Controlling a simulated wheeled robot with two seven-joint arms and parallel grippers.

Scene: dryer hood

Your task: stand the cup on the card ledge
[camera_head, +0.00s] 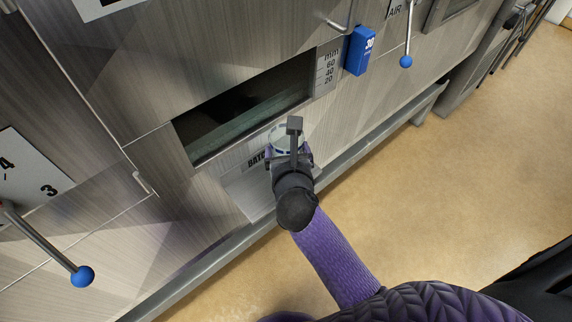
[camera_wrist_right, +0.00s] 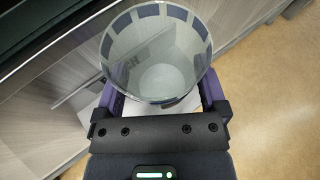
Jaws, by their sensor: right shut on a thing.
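The cup is a clear glass (camera_head: 284,133) with a band of blue-grey patches round its rim. My right gripper (camera_head: 290,158) is shut on it in front of the dryer panel, beside the BATCH label. In the right wrist view the cup (camera_wrist_right: 157,72) stands mouth towards the camera, between the purple fingers of the gripper (camera_wrist_right: 163,98). The card ledge (camera_head: 246,193) is a pale shelf on the panel below the label, partly hidden by my gripper. Whether the cup touches it, I cannot tell. My left gripper is not in view.
A dark open slot (camera_head: 240,108) lies above the ledge. A blue box (camera_head: 359,50) and a lever with a blue knob (camera_head: 405,61) are to the right. Another blue-knobbed lever (camera_head: 82,276) is at lower left. A grey rail (camera_head: 345,158) runs along the panel's foot. The floor is clear.

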